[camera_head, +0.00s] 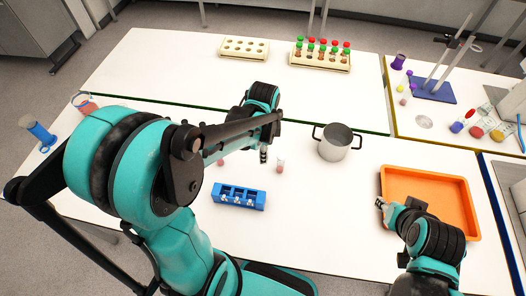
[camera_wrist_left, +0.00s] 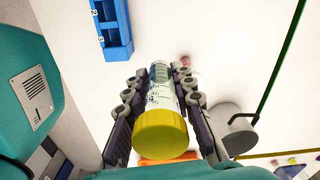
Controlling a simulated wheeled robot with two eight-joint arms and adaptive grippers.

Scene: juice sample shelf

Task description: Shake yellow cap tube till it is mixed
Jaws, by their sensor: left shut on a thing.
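The yellow cap tube (camera_wrist_left: 160,135) is clear with printed graduation marks and a wide yellow cap. In the left wrist view it lies between the two fingers of my left gripper (camera_wrist_left: 162,85), with the cap toward the camera. The gripper is shut on its body. I cannot tell how mixed its contents are. In the head view my left gripper (camera_head: 263,154) is above the white table, left of the pot, and my arm hides much of the tube. My right gripper (camera_head: 382,206) is at the left edge of the orange tray; its jaw opening is too small to judge.
A blue numbered rack (camera_head: 238,198) stands in front, also in the left wrist view (camera_wrist_left: 112,28). A small pink vessel (camera_head: 280,166) and a metal pot (camera_head: 335,150) stand nearby. The orange tray (camera_head: 430,176) is at right. Racks (camera_head: 243,55) (camera_head: 320,66) stand at the back.

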